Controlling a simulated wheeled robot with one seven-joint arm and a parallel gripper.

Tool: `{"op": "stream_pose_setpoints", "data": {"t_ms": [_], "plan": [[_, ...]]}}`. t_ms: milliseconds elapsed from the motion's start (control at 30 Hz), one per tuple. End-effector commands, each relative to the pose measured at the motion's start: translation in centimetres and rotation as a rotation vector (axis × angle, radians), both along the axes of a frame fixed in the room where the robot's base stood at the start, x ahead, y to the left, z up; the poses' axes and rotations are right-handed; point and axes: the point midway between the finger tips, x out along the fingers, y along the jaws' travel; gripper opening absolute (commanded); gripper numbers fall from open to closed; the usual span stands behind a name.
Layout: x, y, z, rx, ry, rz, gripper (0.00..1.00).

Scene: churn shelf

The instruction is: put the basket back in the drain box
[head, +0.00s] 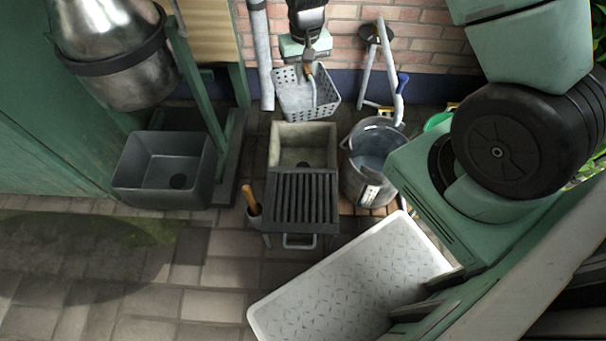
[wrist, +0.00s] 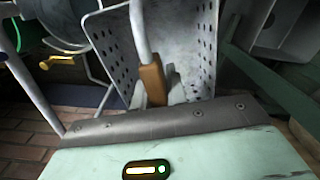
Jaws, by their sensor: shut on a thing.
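The basket (head: 322,101) is a grey perforated bin with a bail handle that has a brown grip. My gripper (head: 308,60) is shut on that handle, and the basket hangs below it, slightly tilted, near the brick wall. The wrist view shows the basket's perforated inside (wrist: 195,50) and the brown grip (wrist: 152,84) close against my gripper. The drain box (head: 303,134) is an open beige stone-like box with a dark drain hole in its floor. It looks empty. In the head view the basket appears just behind and above it, apart from its floor.
A dark slatted grate (head: 302,197) lies directly in front of the drain box. A metal bucket (head: 366,180) stands close at its right. A grey sink (head: 160,172) is at the left, beside a green post (head: 202,95). A grey pipe (head: 262,60) runs down the wall.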

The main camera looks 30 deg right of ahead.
Motion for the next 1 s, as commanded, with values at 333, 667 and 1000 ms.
{"op": "stream_pose_setpoints", "data": {"t_ms": [333, 667, 1000], "plan": [[1.8, -0.7, -14.3, -0.007, 0.002, -0.191, 0.00], [2.6, -1.2, -21.8, -0.014, 0.000, -0.313, 0.00], [2.7, -1.3, -27.5, -0.016, 0.003, -0.332, 0.00]]}}
